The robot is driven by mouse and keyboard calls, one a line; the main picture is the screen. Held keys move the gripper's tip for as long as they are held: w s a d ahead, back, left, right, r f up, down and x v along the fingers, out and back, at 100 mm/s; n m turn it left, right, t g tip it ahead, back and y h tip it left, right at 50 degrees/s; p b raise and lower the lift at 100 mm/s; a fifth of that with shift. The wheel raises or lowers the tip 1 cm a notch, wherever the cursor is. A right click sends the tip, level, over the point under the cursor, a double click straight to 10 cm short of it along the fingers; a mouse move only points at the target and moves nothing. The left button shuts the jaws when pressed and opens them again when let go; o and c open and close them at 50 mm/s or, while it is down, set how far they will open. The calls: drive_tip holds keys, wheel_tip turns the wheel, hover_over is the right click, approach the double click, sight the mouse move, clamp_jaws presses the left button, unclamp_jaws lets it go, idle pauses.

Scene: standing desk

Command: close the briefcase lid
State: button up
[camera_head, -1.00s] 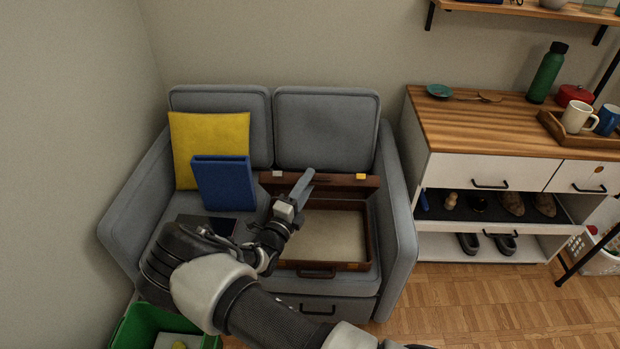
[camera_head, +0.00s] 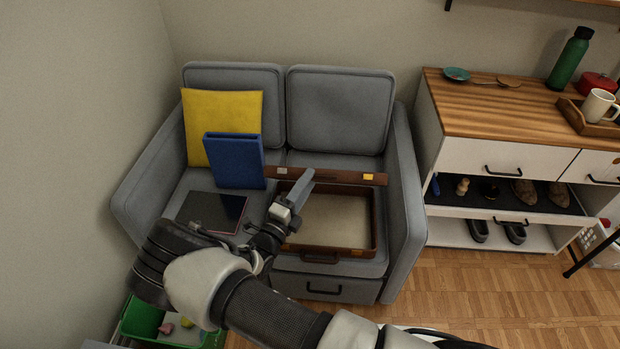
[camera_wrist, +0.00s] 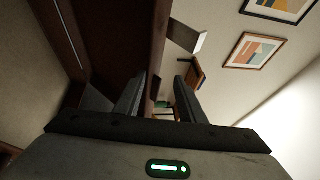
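The brown briefcase (camera_head: 322,251) lies open on the right seat of the grey sofa, its beige inside showing. Its lid (camera_head: 335,176) stands raised along the back edge, seen nearly edge-on, with a silver latch and a yellow latch. My gripper (camera_head: 303,182) is over the left part of the briefcase, close in front of the lid; whether it touches cannot be told.
A dark flat tablet (camera_head: 212,211), a blue book (camera_head: 235,160) and a yellow cushion (camera_head: 222,108) are on the left seat. The sofa's right armrest (camera_head: 405,190) borders the briefcase. A green bin (camera_head: 142,318) stands on the floor at lower left. A cabinet (camera_head: 478,151) stands at right.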

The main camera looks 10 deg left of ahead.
drive_tip(key=shift+f+v, duration=0.15)
drive_tip(key=shift+v, duration=0.9)
drive_tip(key=shift+f+v, duration=0.1)
drive_tip(key=shift+v, duration=0.9)
